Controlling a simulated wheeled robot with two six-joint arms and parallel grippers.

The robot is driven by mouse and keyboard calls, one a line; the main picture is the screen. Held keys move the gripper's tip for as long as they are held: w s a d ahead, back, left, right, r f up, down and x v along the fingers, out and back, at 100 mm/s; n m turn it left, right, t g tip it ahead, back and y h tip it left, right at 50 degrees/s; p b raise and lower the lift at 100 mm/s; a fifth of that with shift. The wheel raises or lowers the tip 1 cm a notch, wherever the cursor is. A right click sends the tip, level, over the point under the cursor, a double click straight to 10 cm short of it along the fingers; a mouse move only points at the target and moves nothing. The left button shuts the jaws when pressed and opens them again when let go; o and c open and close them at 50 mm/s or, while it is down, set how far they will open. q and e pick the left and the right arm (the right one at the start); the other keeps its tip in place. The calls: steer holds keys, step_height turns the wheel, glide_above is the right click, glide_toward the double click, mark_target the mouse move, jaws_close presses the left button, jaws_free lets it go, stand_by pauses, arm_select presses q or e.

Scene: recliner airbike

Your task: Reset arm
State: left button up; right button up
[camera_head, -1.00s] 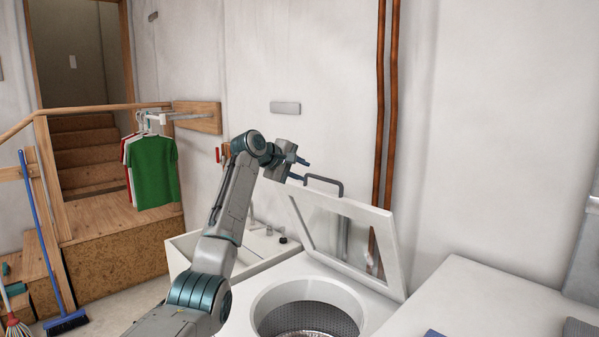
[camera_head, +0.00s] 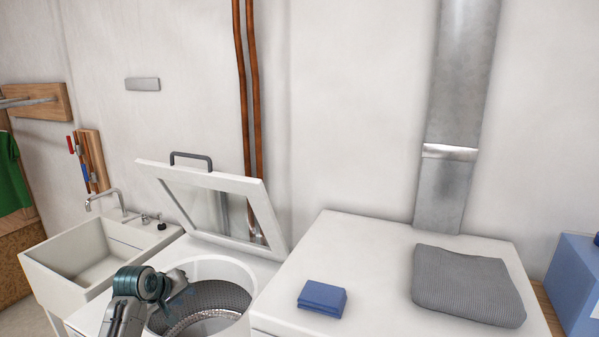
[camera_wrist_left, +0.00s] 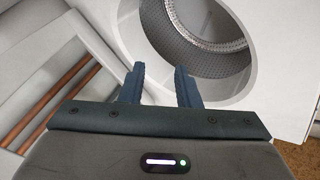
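My left arm comes in from the lower left in the head view, with its gripper (camera_head: 180,290) over the near-left rim of the washer's open drum (camera_head: 215,304). In the left wrist view the two dark blue fingers of the left gripper (camera_wrist_left: 160,84) stand apart with nothing between them, so it is open and empty. The drum (camera_wrist_left: 195,40) shows beyond the fingertips there. The washer lid (camera_head: 213,203) with its dark handle stands raised and leans back near the wall. My right gripper is not in view.
A white sink (camera_head: 85,262) stands left of the washer. A white appliance top (camera_head: 370,250) to the right holds a folded blue cloth (camera_head: 322,298) and a folded grey cloth (camera_head: 467,285). A blue box (camera_head: 577,285) is at the far right. Copper pipes (camera_head: 246,95) run down the wall.

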arm_select(q)
steer(key=s+f+m, duration=0.1)
steer(key=s+f, duration=0.2)
steer(key=s, duration=0.1)
steer(key=s+d+f+g, duration=0.1)
steer(key=s+f, duration=0.2)
steer(key=s, duration=0.1)
steer(key=s+d+f+m+y, duration=0.1)
steer(key=s+f, duration=0.2)
steer(key=s, duration=0.2)
steer(key=shift+f+m+g, duration=0.3)
steer(key=s+d+f+m+g+y, duration=0.1)
steer(key=s+m, duration=0.2)
steer(key=s, duration=1.3)
steer(key=s+d+f+m+g+y, duration=0.1)
steer(key=s+f+m+g, duration=0.1)
steer(key=s, duration=1.5)
steer(key=w+a+f+g+b, duration=0.1)
steer(key=a+f, duration=0.1)
steer(key=f, duration=1.3)
steer(key=w+a+f+b, duration=0.1)
steer(key=f+b, duration=0.1)
steer(key=f, duration=1.4)
steer(key=s+a+f+g+b, duration=0.1)
steer(key=s+f+b, duration=0.1)
steer(key=s+f, duration=1.8)
step_height(320, 180, down, 4)
steer(key=shift+a+r, duration=0.2)
steer(key=shift+a, duration=0.05)
